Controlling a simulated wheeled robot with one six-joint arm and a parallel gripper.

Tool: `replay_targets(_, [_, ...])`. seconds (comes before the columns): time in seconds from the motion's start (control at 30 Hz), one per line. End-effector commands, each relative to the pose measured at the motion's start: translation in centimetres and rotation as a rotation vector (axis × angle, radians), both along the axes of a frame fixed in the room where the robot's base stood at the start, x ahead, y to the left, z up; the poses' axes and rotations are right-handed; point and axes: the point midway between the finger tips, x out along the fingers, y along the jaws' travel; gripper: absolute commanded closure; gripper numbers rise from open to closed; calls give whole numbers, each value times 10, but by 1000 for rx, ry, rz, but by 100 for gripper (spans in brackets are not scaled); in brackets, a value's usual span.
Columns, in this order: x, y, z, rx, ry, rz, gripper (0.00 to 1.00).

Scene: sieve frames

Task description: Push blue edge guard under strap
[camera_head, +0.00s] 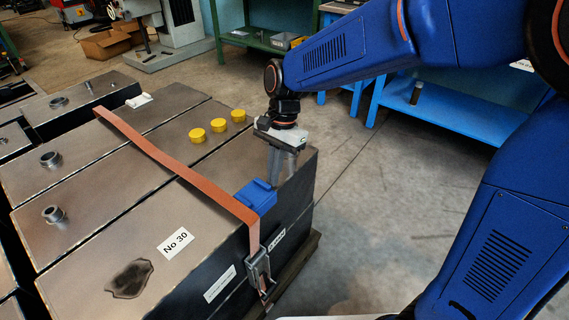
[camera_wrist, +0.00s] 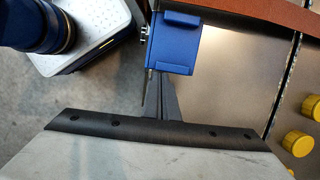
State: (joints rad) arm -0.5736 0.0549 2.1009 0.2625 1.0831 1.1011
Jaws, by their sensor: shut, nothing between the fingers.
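The blue edge guard (camera_head: 256,194) sits on the upper right edge of the near metal box, beside the orange strap (camera_head: 190,174). Its strap-side end is close to the strap in the head view; I cannot tell whether any of it lies under it. The guard (camera_wrist: 176,48) also shows in the wrist view, with the strap (camera_wrist: 270,14) just past it. My gripper (camera_head: 282,178) points down at the same box edge, on the guard's side away from the strap. Its fingers (camera_wrist: 160,95) are shut and empty, with their tips close to the guard; contact is unclear.
A metal ratchet buckle (camera_head: 260,272) hangs on the box side at the strap's end. Several yellow caps (camera_head: 219,125) stand on the box tops behind my gripper. A blue bench (camera_head: 450,108) stands behind. The floor right of the boxes is clear.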

Motion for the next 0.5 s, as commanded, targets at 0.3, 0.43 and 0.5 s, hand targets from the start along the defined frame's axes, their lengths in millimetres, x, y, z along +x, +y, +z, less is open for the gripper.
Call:
replay_targets(0.3, [-43,33,0,0,-1,4,100])
replay_targets(0.43, [-53,41,0,0,-1,3,100])
replay_targets(0.5, [-56,43,0,0,-1,2,100])
